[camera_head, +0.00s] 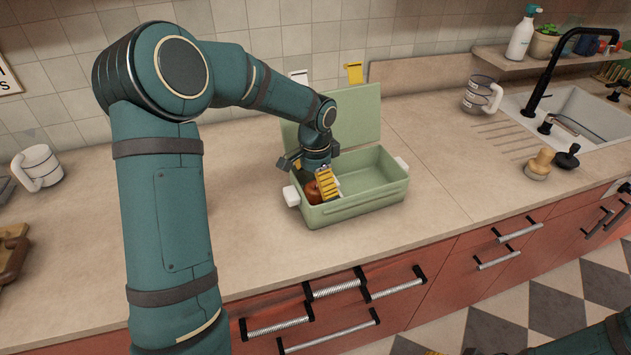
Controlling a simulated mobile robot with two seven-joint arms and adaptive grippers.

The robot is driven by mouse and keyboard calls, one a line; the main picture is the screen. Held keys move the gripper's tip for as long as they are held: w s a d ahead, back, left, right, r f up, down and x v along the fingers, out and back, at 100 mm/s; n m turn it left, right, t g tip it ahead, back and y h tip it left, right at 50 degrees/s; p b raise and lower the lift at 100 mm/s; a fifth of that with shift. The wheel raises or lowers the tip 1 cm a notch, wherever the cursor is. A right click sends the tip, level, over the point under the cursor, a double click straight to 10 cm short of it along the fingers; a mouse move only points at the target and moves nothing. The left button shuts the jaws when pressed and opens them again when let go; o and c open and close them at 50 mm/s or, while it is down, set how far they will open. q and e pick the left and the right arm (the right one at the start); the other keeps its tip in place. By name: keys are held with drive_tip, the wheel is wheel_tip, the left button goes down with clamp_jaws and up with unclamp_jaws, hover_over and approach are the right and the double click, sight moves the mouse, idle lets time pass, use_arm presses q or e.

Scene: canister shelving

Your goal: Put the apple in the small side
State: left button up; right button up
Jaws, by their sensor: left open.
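An open green lunch box (350,208) with white side latches stands on the counter, its lid (345,120) raised at the back. The reddish-brown apple (312,193) is at the left end of the box, inside its walls, partly covered by my gripper. My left gripper (318,184) points down into that left end, open, with a yellow ribbed finger pad beside the apple. The divider between the sides is hidden or too small to make out. Only a sliver of my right gripper (436,352) shows at the bottom edge; its jaws cannot be read.
The larger right part of the box looks empty. A white mug (38,167) stands far left, a glass mug (481,95) back right. The sink (580,112) with black faucet and two small stoppers are at right. The counter around the box is clear.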

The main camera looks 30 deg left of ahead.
sight(315, 185)
use_arm(q)
drive_tip(key=shift+r, duration=0.25)
wheel_tip(315, 185, up, 13)
drive_tip(key=p, duration=0.2)
drive_tip(key=shift+f, duration=0.15)
idle(0.4)
